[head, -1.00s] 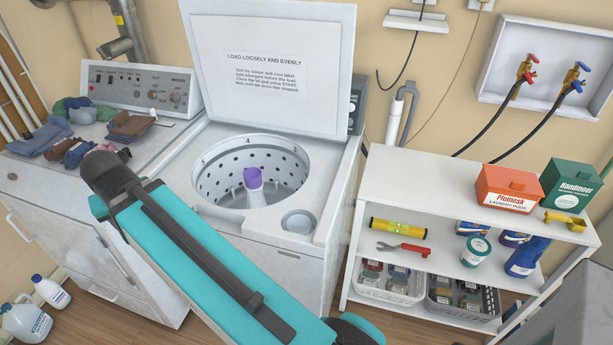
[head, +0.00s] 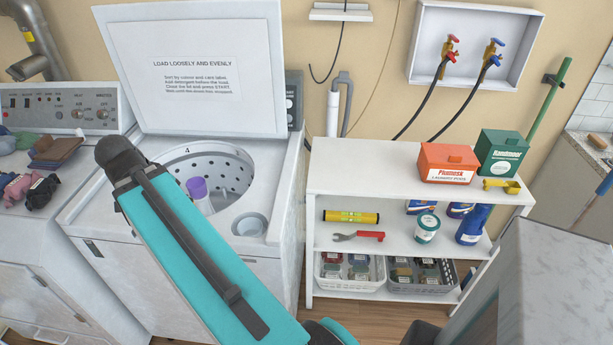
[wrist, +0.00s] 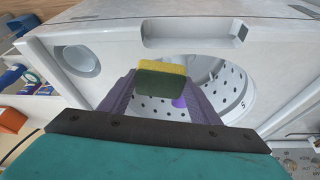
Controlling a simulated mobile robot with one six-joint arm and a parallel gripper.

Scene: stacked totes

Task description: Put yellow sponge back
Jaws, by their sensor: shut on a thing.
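My gripper (wrist: 160,96) is shut on the yellow sponge (wrist: 162,68), which has a yellow face and a dark green scouring side. In the wrist view the sponge sits between the purple-grey fingers, over the open top-loading washer (wrist: 90,20). In the head view my teal arm reaches across the front of the washer (head: 270,170); the gripper's fingers and the sponge are hidden there.
A white shelf unit (head: 330,183) stands right of the washer, with an orange box (head: 447,163), green box (head: 502,152), yellow level (head: 350,216) and red-handled wrench (head: 360,236). Two baskets (head: 350,283) (head: 420,289) fill its lower shelf. Clothes lie on the left machine (head: 30,215).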

